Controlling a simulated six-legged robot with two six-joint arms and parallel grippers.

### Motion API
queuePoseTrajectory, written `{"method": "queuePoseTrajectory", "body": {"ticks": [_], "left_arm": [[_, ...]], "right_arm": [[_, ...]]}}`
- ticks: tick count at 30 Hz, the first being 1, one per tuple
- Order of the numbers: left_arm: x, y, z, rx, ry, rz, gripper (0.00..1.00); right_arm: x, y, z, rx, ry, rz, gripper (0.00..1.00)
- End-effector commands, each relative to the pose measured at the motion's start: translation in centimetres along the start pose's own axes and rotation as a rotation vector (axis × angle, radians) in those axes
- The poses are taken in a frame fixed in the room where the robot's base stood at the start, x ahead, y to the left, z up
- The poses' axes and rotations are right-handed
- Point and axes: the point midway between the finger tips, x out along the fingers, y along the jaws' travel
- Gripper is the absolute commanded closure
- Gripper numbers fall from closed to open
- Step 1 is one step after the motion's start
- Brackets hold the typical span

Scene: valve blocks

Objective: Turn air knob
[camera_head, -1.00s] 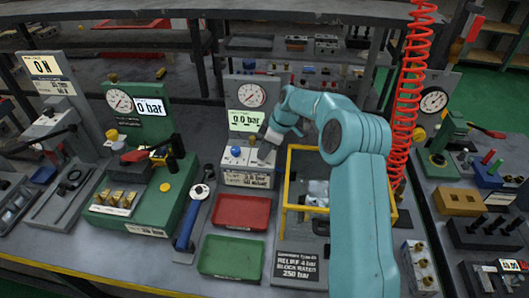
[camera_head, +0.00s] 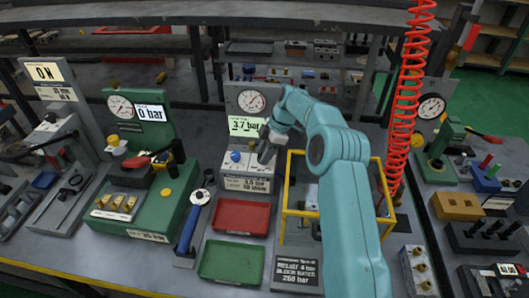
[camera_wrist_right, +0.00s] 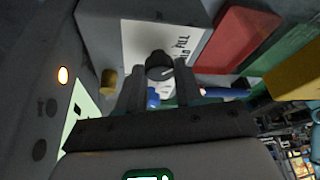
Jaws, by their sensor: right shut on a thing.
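The grey air unit (camera_head: 247,184) stands at the middle of the bench, with a round gauge (camera_head: 251,101) and a display (camera_head: 248,126) reading 3.7 bar. A blue button (camera_head: 236,156) sits on its top, left of my gripper. My right gripper (camera_head: 264,153) reaches down to the right part of the unit's top and hides what it holds there. In the right wrist view the dark air knob (camera_wrist_right: 158,66) sits between the two fingers of my right gripper (camera_wrist_right: 158,78), which is shut on it. My left gripper is not in view.
A yellow frame (camera_head: 286,200) stands close right of the unit. Red (camera_head: 242,216) and green (camera_head: 231,262) trays lie in front. A green test block (camera_head: 152,205) reading 0 bar stands left. A red coiled hose (camera_head: 405,110) hangs right.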

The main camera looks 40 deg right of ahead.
Motion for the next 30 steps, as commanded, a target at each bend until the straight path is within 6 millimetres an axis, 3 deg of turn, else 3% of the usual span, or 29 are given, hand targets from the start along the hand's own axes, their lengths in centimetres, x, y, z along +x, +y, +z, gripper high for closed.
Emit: {"method": "queuePoseTrajectory", "body": {"ticks": [8,9,10,11,22,26,30], "left_arm": [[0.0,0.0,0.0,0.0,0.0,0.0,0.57],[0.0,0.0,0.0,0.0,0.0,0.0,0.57],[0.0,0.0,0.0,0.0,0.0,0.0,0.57],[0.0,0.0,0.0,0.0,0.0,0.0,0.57],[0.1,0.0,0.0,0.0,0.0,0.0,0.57],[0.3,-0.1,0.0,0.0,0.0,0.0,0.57],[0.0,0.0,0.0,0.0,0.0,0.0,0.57]], "right_arm": [[-0.4,0.2,0.1,-0.002,-0.003,0.012,0.95],[-0.4,0.2,0.1,-0.002,-0.003,0.012,0.52],[-0.4,0.2,0.1,-0.001,-0.003,0.011,0.42],[-0.4,0.2,0.1,-0.001,-0.003,0.01,0.39],[-0.8,0.1,0.0,-0.001,-0.001,0.007,0.39],[-3.1,0.1,0.1,-0.001,-0.002,0.011,0.39],[-7.0,0.1,0.0,0.0,-0.002,0.011,0.39]]}}
